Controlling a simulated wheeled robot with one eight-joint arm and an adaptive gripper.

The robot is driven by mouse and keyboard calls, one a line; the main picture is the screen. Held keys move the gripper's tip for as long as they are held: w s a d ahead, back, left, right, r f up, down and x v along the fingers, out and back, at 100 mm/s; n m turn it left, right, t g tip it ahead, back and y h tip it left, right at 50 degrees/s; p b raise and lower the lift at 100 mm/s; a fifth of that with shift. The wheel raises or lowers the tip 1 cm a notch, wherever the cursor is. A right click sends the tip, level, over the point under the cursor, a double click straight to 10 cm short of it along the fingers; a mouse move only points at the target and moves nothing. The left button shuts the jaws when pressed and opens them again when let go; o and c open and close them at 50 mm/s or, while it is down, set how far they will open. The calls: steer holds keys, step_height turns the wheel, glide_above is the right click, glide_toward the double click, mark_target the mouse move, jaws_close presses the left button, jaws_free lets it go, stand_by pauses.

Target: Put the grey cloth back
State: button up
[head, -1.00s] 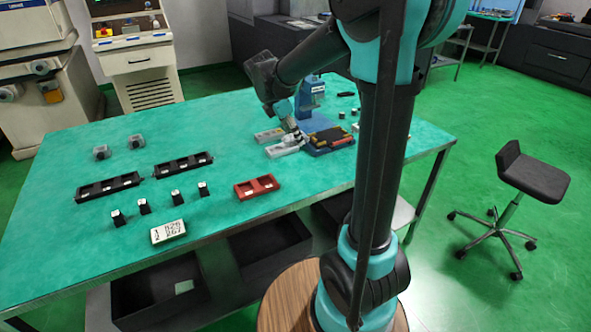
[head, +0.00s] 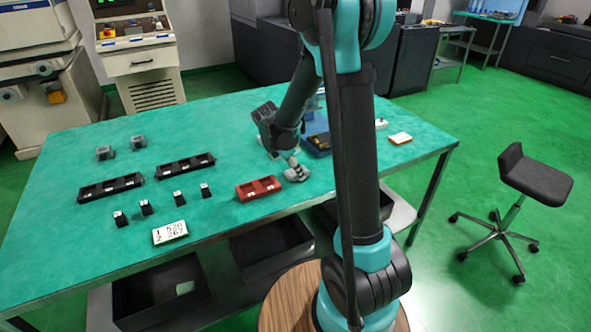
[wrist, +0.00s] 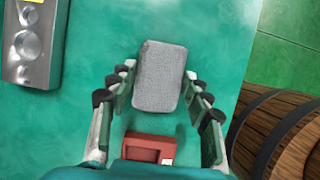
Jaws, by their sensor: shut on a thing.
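The grey cloth (wrist: 160,76) is a folded, rounded pad. In the head view my gripper (head: 293,160) holds the cloth (head: 297,174) over the green table, just right of the red tray (head: 258,188). The red tray also shows below the cloth in the wrist view (wrist: 148,148). I cannot tell how high the cloth is above the table.
A grey metal block (wrist: 29,42) lies left of the cloth in the wrist view. Black trays (head: 110,188), small black blocks and a number card (head: 170,233) lie left. The table's front edge is close.

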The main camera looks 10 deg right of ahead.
steer(key=shift+f, duration=0.1)
steer(key=o, duration=1.1)
steer(key=v, duration=1.2)
steer(key=s+d+f+m+t+y, duration=0.1)
steer(key=s+d+f+m, duration=0.2)
steer(key=s+m, duration=0.3)
steer(key=s+d+f+m+t+y, duration=0.1)
steer(key=s+d+f+m+y, duration=0.1)
steer(key=s+m, duration=0.5)
steer(key=s+d+f+m+y, duration=0.1)
steer(key=s+d+f+m, duration=0.3)
steer(key=s+m, duration=0.3)
steer(key=shift+s+f+m+t, duration=0.3)
steer(key=shift+m+t, duration=0.1)
steer(key=shift+m, duration=0.4)
steer(key=shift+w, duration=0.1)
